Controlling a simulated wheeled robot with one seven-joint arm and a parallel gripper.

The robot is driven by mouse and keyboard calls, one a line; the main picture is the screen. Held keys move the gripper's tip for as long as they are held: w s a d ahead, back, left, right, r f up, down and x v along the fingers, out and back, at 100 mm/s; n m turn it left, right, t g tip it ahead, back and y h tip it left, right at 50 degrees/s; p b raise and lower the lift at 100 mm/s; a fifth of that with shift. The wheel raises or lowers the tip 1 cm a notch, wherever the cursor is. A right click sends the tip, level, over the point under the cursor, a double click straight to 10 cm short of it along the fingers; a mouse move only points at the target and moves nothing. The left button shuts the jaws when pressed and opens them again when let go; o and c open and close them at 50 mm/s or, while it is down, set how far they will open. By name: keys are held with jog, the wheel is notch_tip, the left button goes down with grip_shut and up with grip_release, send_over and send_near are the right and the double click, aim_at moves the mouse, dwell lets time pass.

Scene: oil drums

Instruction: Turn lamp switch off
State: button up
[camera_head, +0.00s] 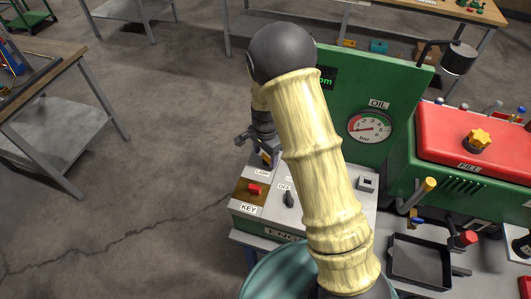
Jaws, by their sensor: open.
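The control box (275,212) has a sloped grey top with a label (262,173) that seems to read "LAMP". The lamp switch itself cannot be made out clearly; my gripper and arm cover the area just beyond that label. My gripper (262,154) is open, at the far left part of the panel, above or close to the surface; contact cannot be told. My yellowish arm hides the panel's middle. A black lamp head (458,58) hangs on a bent arm at the upper right; whether it is lit is unclear.
On the panel are a red switch (254,189) on a brown plate by "KEY", and a black knob (289,199) by "OFF". A green board with an oil gauge (370,126) stands behind. A red-topped machine (475,138) and black tray (420,261) are right.

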jog(key=shift+f, duration=0.15)
jog(key=c, duration=1)
jog(key=shift+n, duration=0.4)
jog(key=n+b, duration=0.1)
jog(key=n, duration=0.4)
jog(key=shift+d, duration=0.1)
jog(key=n, duration=0.6)
jog(key=shift+d, duration=0.1)
